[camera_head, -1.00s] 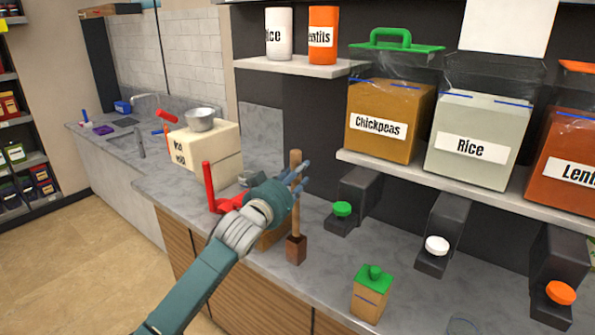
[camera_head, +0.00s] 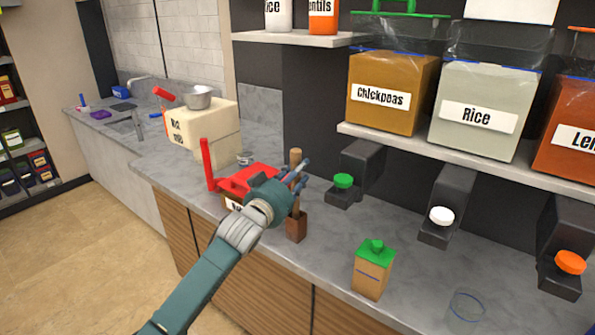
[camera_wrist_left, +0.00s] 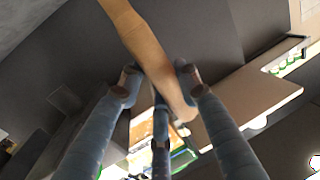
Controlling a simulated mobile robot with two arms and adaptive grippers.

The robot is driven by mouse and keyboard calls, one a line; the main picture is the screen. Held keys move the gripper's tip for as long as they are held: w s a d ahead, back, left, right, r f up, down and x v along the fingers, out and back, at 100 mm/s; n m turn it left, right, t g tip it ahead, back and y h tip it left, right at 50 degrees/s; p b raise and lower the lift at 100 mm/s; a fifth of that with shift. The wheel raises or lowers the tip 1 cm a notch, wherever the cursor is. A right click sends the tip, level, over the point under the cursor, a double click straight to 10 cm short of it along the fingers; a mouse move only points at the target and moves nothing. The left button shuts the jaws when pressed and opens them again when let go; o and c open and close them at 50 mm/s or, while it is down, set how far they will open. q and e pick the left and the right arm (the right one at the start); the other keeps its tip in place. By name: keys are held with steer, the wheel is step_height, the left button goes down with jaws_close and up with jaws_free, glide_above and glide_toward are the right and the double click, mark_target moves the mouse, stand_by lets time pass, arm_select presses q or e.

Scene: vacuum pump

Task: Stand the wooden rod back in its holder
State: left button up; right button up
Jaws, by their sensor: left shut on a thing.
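The wooden rod (camera_head: 296,156) stands roughly upright in the head view. My left gripper (camera_head: 300,178) is shut on it, below its top end. The rod's middle is partly hidden behind the gripper. A small dark brown wooden block, seemingly the holder (camera_head: 296,228), stands on the counter directly below. The rod's lower part meets the block's top; I cannot tell how deep it sits. In the left wrist view the rod (camera_wrist_left: 138,35) runs between the fingers of the left gripper (camera_wrist_left: 158,85), one rounded end showing. My right gripper is not in view.
A red-topped box with an upright red lever (camera_head: 207,165) stands left of the gripper. A cream machine (camera_head: 200,135) with a metal bowl is behind it. Black dispensers (camera_head: 357,170) line the wall; a green-topped carton (camera_head: 374,272) and a glass (camera_head: 466,308) are at front right.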

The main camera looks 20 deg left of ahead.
mark_target(297, 148)
arm_select(q)
steer(key=shift+f, duration=0.2)
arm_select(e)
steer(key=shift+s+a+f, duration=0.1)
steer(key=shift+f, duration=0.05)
arm_select(q)
steer(key=o, duration=1.2)
steer(key=shift+o, duration=0.2)
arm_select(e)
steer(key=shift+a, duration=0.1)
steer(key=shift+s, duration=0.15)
arm_select(q)
steer(key=shift+r, duration=0.1)
step_height(297, 148, up, 10)
steer(key=shift+f, duration=0.15)
